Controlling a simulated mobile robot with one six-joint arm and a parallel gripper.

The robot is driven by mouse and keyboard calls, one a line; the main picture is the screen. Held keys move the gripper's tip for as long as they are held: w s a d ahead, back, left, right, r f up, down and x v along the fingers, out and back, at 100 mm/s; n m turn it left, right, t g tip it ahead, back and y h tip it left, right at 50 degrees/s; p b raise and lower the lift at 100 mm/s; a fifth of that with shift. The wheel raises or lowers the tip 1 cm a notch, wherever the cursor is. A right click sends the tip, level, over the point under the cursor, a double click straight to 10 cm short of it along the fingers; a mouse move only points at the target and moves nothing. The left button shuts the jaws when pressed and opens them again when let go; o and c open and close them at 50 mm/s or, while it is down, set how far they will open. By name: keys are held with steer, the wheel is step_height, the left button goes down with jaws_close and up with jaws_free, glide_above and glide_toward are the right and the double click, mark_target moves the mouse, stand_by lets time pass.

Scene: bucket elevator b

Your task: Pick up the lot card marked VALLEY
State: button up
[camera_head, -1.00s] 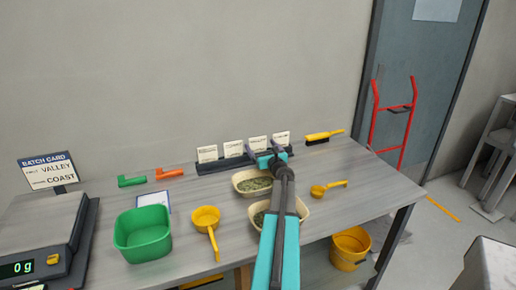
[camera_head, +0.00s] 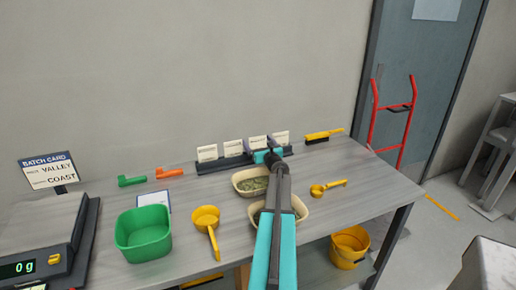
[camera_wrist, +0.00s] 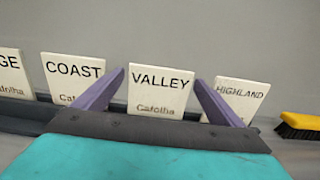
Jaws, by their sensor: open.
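The VALLEY card (camera_wrist: 159,90) is a white card with dark lettering, standing upright in a dark rack (camera_head: 225,163) at the back of the table. In the wrist view it shows between the two purple fingers of my gripper (camera_wrist: 158,92), which are open on either side of it. I cannot tell whether the fingers touch it. The COAST card (camera_wrist: 72,76) stands to its left and the HIGHLAND card (camera_wrist: 239,98) to its right, each partly behind a finger. In the head view my gripper (camera_head: 267,148) is at the rack, in front of the right-hand cards.
A yellow brush (camera_head: 322,135) lies right of the rack. A green tub (camera_head: 143,236), yellow scoop (camera_head: 206,217) and scale (camera_head: 40,238) are at left. A wall stands close behind the rack.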

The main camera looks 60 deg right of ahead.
steer(key=c, duration=1)
steer(key=shift+r, duration=0.1)
steer(key=shift+c, duration=0.2)
steer(key=shift+r, duration=4.95)
